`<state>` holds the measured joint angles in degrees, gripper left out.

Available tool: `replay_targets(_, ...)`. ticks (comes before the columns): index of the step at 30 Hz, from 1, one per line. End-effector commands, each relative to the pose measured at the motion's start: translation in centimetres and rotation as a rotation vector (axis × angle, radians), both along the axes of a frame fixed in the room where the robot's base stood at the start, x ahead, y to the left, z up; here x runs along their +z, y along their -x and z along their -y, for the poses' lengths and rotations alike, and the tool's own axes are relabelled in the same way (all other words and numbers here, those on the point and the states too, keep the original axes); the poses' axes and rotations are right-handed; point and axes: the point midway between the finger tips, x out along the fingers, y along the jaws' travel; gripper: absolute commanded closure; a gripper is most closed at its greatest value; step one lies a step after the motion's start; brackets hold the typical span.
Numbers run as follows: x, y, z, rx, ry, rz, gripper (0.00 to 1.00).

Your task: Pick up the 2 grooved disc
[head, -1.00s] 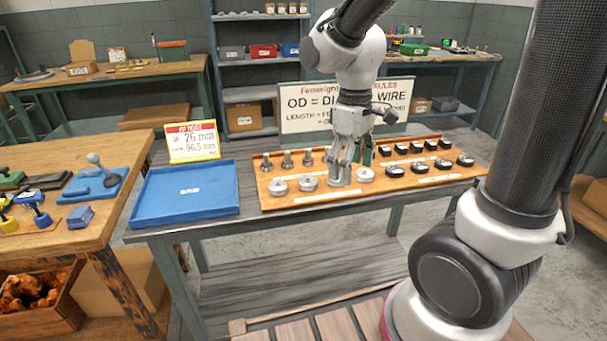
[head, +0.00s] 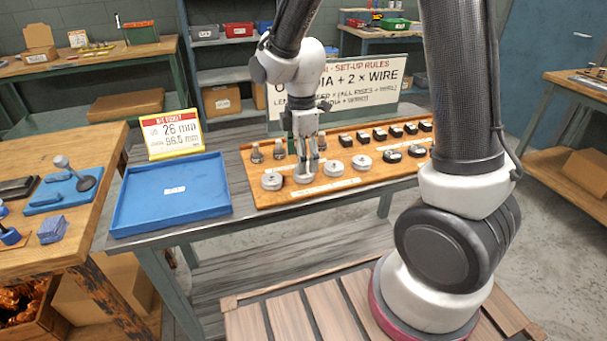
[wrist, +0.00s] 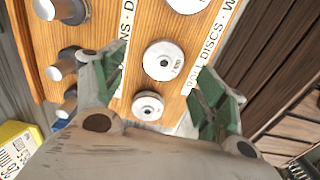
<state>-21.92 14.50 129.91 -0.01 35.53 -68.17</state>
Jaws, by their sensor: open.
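Several pale grooved discs lie in a front row on the wooden board: a leftmost disc (head: 272,181), a disc (head: 303,177) partly hidden under my gripper, and two farther right, including one (head: 334,169). My gripper (head: 308,168) points down, open and empty, over the second disc from the left. In the wrist view, a disc (wrist: 163,60) with a centre hole lies between the open green-padded fingers. A smaller-looking disc (wrist: 147,105) lies nearer the palm, and another is cut off at the top. The markings on the discs are too small to read.
Metal pegs (wrist: 62,65) stand in a row behind the discs. A rules board stands behind.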

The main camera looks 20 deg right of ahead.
Motion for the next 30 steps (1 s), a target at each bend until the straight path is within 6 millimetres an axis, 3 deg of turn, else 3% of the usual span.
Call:
replay_targets(6, -3.3, 0.4, 0.4, -0.001, 0.002, -0.002, 0.28)
replay_targets(15, -3.8, 0.3, 0.4, -0.002, 0.001, 0.001, 0.28)
replay_targets(24, -3.8, 0.3, 0.4, -0.002, 0.001, 0.001, 0.83)
replay_targets(25, -3.8, 0.3, 0.4, -0.002, 0.001, 0.001, 0.87)
replay_targets(30, -3.8, 0.3, 0.4, -0.002, 0.001, 0.001, 0.87)
